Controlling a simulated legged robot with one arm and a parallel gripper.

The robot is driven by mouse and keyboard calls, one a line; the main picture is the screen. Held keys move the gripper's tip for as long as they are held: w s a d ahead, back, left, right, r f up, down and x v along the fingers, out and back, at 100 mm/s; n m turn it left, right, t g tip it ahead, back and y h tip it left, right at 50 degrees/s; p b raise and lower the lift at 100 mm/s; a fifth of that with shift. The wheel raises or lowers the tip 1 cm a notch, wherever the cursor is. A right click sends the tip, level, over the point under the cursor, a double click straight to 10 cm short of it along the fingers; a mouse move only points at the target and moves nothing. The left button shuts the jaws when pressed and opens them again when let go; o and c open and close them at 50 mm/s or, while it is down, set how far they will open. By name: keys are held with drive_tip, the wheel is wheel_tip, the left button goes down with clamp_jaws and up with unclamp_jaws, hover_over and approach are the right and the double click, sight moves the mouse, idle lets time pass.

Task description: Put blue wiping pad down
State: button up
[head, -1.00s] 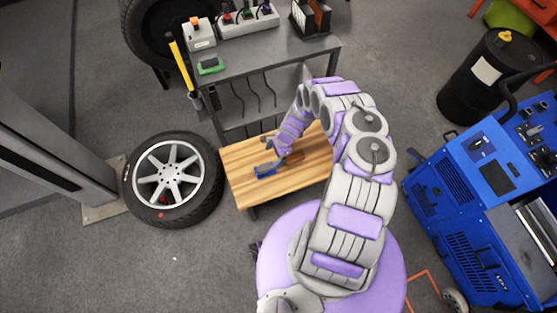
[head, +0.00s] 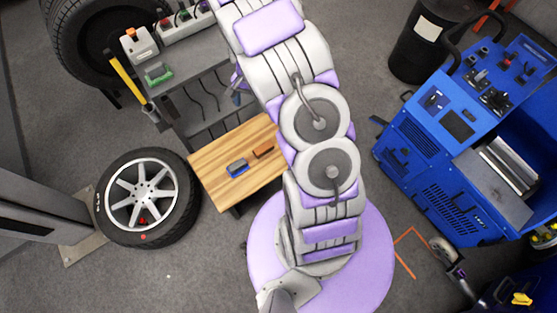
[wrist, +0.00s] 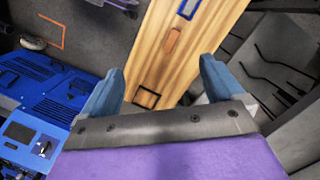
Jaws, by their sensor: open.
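The blue wiping pad (head: 237,168) lies on the wooden bench top (head: 210,167), left of a brown-orange block (head: 263,152). In the wrist view the pad (wrist: 188,8) is at the top edge, partly cut off, and shows a blue border around a greyish middle. The block (wrist: 172,40) lies nearer. My gripper (wrist: 161,68) is open and empty, its two blue fingers wide apart, clear of the pad. In the head view my arm hides most of the gripper.
A black square outline (wrist: 147,97) marks the wooden top. A grey shelf (head: 205,90) with a green item (head: 158,73) stands behind the bench. A wheel (head: 148,198) lies at left. A blue machine (head: 440,150) stands at right.

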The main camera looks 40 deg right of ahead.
drive_tip(key=s+a+r+n, duration=0.25)
drive_tip(key=s+r, duration=0.25)
drive_tip(key=r, duration=0.3)
drive_tip(key=s+a+r+n, duration=0.25)
drive_tip(key=s+r, duration=0.25)
drive_tip(key=r, duration=0.3)
drive_tip(key=s+a+r+n, duration=0.2)
drive_tip(key=s+a+r, duration=0.1)
drive_tip(key=s, duration=0.7)
drive_tip(key=s+a+r+n+h, duration=0.1)
drive_tip(key=s+a+r+n, duration=0.2)
drive_tip(key=s, duration=0.8)
wheel_tip(320, 180, up, 2)
drive_tip(key=shift+s+a+r+n, duration=0.2)
drive_tip(key=shift+s+n, duration=0.05)
drive_tip(key=shift+n, duration=0.05)
